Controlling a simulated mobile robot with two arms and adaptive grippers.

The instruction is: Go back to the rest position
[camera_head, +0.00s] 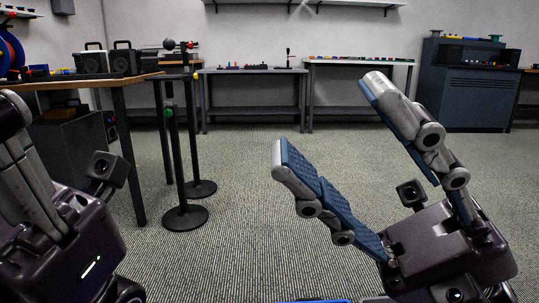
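My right gripper (327,122) is in the right half of the head view, raised above the carpet. Its two blue-padded fingers are spread wide, with nothing between them. My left gripper (14,120) is at the left edge. Its dark housing and one grey finger show there, and the rest is cut off by the frame, so its opening cannot be judged. No cable shows in either gripper.
A wooden-topped table (62,84) with black cases (108,60) stands at the left, near my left arm. Black posts on round bases (185,217) stand beside it. Workbenches (255,71) and a dark cabinet (467,85) line the back wall. The carpet (240,160) between is clear.

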